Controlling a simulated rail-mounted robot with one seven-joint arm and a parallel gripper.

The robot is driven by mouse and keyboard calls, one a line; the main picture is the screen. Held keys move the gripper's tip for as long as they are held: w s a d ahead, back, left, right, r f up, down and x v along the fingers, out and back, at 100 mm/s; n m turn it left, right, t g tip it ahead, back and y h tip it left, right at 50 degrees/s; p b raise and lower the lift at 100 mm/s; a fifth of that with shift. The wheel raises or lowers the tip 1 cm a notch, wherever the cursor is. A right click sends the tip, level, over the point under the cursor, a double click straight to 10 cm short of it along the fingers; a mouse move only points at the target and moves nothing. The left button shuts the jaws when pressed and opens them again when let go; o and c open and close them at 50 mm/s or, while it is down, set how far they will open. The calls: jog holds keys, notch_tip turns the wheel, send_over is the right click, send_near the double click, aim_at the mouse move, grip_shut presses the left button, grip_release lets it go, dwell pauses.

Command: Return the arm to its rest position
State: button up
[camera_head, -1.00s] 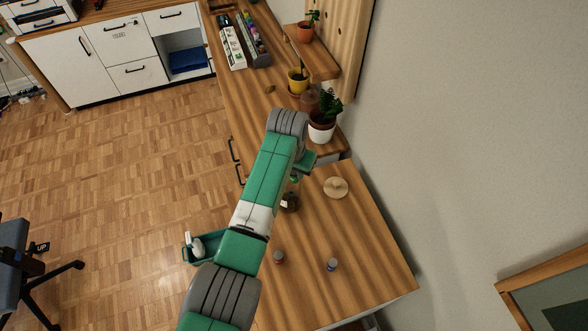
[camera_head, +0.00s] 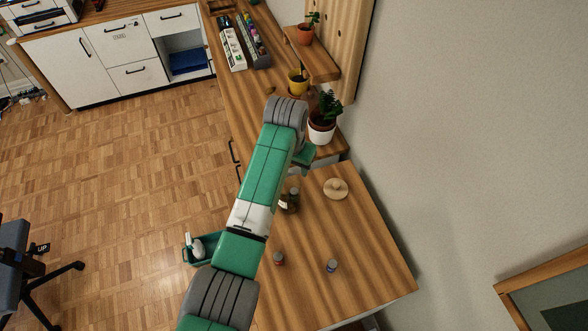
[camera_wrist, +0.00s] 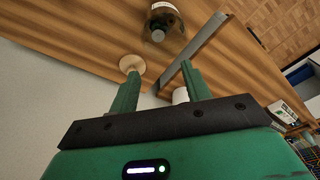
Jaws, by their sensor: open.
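My arm reaches up over the desk in the head view, and my gripper (camera_wrist: 161,76) is mostly hidden behind its own links there. In the wrist view its two green fingers stand apart with nothing between them. A dark glass jar (camera_head: 292,201) stands on the desk beside the arm and is partly covered by it. The jar also shows at the top of the wrist view (camera_wrist: 166,20), apart from the fingertips. A round wooden lid-like disc with a knob (camera_head: 336,188) lies to the jar's right, and it also shows near the left fingertip (camera_wrist: 131,64).
A white-potted plant (camera_head: 322,132) stands close to my wrist. A green caddy (camera_head: 213,243) is left of the desk. The wall is at right.

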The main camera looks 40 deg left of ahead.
jog(key=shift+s+d+r, duration=0.1)
jog(key=shift+s+r, duration=0.05)
jog(key=shift+r, duration=0.8)
jog(key=shift+s+r, duration=0.15)
jog(key=shift+r, duration=0.8)
jog(key=w+d+r+m+t+y+p, duration=0.1)
jog(key=w+d+r+t+p, duration=0.2)
jog(key=r, duration=0.4)
jog(key=w+d+r+m+t+p, duration=0.1)
jog(key=w+d+r+t, duration=0.1)
jog(key=w+d+r, duration=0.45)
jog(key=d+r+t+p, duration=0.1)
jog(key=d+r+t, duration=0.35)
jog(key=r, duration=0.55)
jog(key=d+r+t+p, duration=0.25)
jog(key=d+r, duration=0.35)
jog(key=r, duration=0.4)
jog(key=s+d+r+t+p, duration=0.1)
jog(key=s+d+r+t, duration=0.2)
jog(key=s+r, duration=0.4)
jog(key=s+d+r+m+t+p, duration=0.1)
jog(key=s+d+r+t, duration=0.3)
jog(key=s+r, duration=0.3)
jog(key=s+d+r+t+h+p, duration=0.1)
jog(key=s+d+r+t, duration=0.3)
jog(key=r, duration=0.8)
jog(key=s+d, duration=0.2)
jog(key=s, duration=0.1)
jog(key=shift+m, duration=0.3)
